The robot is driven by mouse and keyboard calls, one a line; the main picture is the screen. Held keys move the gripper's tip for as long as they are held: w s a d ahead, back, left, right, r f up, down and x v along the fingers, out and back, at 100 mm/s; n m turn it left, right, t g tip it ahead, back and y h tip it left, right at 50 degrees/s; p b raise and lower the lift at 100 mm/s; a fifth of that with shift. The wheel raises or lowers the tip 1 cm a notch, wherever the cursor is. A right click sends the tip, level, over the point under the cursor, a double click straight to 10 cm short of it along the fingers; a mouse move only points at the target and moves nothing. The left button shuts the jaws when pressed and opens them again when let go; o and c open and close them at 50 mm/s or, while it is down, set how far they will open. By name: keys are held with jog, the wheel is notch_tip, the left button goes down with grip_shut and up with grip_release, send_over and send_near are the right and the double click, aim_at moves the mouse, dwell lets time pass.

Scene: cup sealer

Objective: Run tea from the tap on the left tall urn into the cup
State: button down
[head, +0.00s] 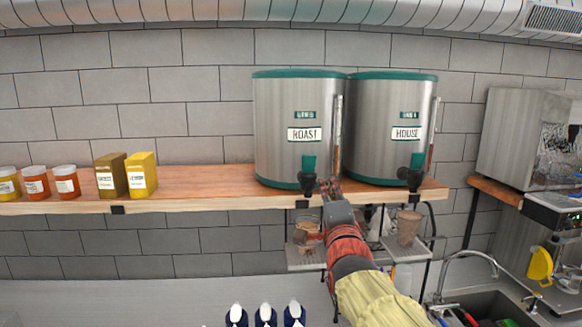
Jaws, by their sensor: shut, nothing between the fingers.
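The left tall urn (280,105) is a steel cylinder with green bands, labelled ROAST, standing on the wooden shelf. Its black tap (307,181) is at its lower front, over the shelf's edge. A clear cup with brownish contents (306,226) stands below that tap on a metal rack; my arm partly hides it, and its fill level is unclear. My gripper (326,188) is shut and empty, raised just right of the tap. It looks close to the tap, but I cannot tell whether they touch.
The right urn (385,105), labelled HOUSE, has its own tap (411,179). Another cup (408,228) stands on the rack (303,260) below it. Jars and boxes (141,174) line the shelf (205,182) at left. A sink tap (466,262) rises at lower right.

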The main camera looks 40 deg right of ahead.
jog(key=w+a, duration=0.1)
jog(key=a, duration=0.1)
jog(key=m+y+p, duration=0.1)
jog(key=p, duration=0.3)
send_near(309, 157)
jog(key=shift+t, duration=0.3)
jog(key=x, duration=0.6)
jog(key=shift+w+d+f, duration=0.2)
jog(key=shift+w+d, duration=0.05)
jog(key=shift+w, duration=0.1)
